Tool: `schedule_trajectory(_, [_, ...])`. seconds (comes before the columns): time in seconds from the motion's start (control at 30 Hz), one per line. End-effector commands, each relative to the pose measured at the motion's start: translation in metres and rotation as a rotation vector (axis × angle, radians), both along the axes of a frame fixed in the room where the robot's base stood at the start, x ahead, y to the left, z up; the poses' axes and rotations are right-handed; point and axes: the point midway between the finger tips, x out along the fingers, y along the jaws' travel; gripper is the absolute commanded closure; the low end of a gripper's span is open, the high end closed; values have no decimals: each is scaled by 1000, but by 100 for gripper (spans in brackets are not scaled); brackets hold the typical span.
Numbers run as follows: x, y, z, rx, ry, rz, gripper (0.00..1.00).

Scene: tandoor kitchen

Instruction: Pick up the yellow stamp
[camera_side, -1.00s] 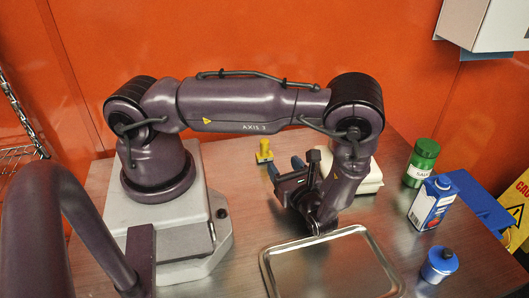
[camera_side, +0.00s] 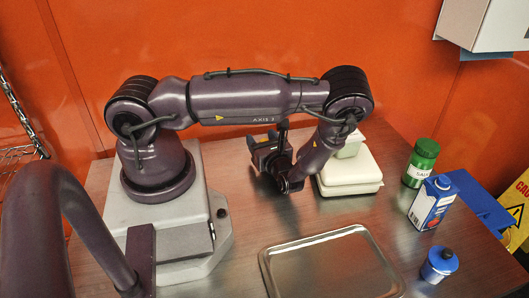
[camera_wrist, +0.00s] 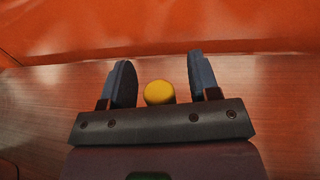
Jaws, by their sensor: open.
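The yellow stamp (camera_wrist: 159,92) shows in the wrist view as a round yellow top, seen from above, between the two blue-grey fingers of my gripper (camera_wrist: 162,72). Bare gaps show on both sides of it, and I see no finger touching it. The wrist view does not make clear how far down its body the fingertips reach. In the side view my open gripper (camera_side: 264,148) is over the back of the table, and the stamp is hidden behind it.
A cream lidded container (camera_side: 349,180) stands just right of my gripper. A shiny metal tray (camera_side: 330,264) lies in front. A green jar (camera_side: 421,163), a blue and white carton (camera_side: 431,203) and a blue canister (camera_side: 439,265) stand at the right. The orange wall is close behind.

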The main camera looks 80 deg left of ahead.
Motion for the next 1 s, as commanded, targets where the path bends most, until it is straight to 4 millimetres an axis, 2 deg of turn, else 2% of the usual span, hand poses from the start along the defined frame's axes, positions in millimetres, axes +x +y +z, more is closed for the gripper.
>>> schedule_trajectory(0.23, [0, 2, 0, 0, 0, 0, 44])
schedule_trajectory(0.47, [0, 2, 0, 0, 0, -1, 97])
schedule_trajectory(0.77, [0, 2, 1, 0, 0, -1, 98])
schedule_trajectory(0.87, [0, 2, 7, 1, -1, -1, 98])
schedule_trajectory(1.0, [1, 1, 25, 0, -2, -2, 98])
